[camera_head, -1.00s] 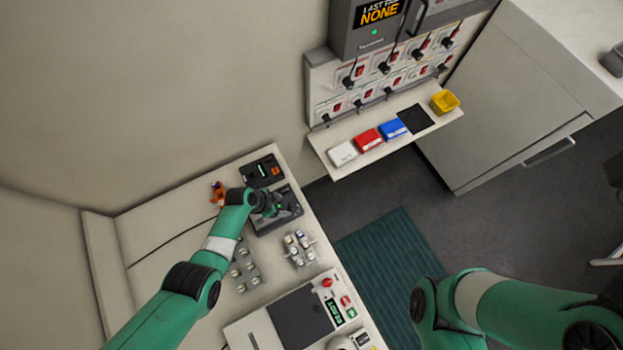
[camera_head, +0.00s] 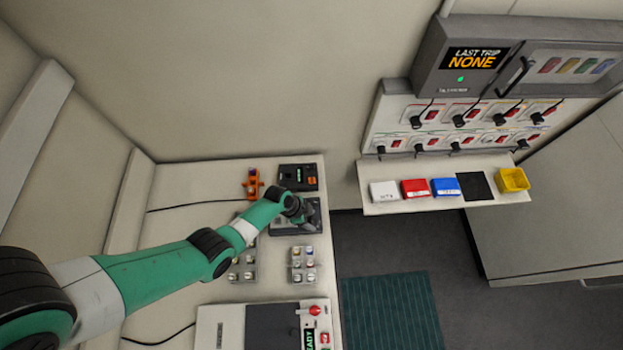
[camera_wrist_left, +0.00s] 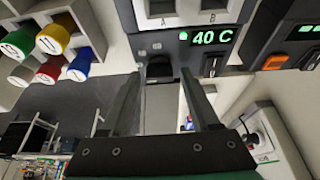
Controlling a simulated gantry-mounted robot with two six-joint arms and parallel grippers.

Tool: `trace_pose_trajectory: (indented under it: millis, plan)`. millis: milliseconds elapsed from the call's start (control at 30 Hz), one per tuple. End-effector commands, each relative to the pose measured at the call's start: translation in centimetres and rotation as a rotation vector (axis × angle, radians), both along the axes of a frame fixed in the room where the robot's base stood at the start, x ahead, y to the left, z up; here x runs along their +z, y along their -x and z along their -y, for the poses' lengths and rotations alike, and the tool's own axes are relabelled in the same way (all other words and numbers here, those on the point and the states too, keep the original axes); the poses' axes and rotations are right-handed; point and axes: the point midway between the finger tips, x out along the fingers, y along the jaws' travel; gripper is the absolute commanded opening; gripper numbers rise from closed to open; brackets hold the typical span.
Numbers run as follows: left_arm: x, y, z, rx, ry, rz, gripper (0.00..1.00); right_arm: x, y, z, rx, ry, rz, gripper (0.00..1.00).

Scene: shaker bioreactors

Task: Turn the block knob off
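The block (camera_head: 283,228) is a dark grey heater on the bench in the head view, partly hidden under my left gripper (camera_head: 303,213). In the left wrist view the block's front (camera_wrist_left: 160,42) has a green "40 C" display (camera_wrist_left: 212,37). A black knob (camera_wrist_left: 160,68) sits below and left of the display. The fingers of my left gripper (camera_wrist_left: 160,77) are open, one on each side of the knob as seen from the wrist. I cannot tell whether they touch it. My right gripper is out of view.
A second dark device (camera_head: 298,177) with a green display stands just behind the block. An orange item (camera_head: 252,184) is to its left. Vial racks (camera_head: 303,265) stand in front. A shelf with coloured boxes (camera_head: 414,188) is at the right.

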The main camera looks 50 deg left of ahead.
Motion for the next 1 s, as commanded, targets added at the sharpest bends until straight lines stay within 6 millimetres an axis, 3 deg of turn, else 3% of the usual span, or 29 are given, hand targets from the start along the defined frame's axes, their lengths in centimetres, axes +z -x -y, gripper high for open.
trace_pose_trajectory:
  millis: [33,300,333,667,1000]
  plan:
    - [0.00,-0.01,0.01,0.000,0.000,0.000,0.51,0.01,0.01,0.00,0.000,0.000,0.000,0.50]
    - [0.01,-0.02,0.01,0.000,0.000,0.000,0.02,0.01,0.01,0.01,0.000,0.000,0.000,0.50]
    - [0.01,-0.02,0.01,0.000,0.000,0.000,0.00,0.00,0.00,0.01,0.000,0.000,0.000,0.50]
    - [0.03,0.00,0.05,0.023,0.000,0.000,0.00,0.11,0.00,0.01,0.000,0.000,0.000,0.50]
    - [0.11,0.07,0.19,0.200,-0.001,0.001,0.00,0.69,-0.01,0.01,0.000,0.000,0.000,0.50]
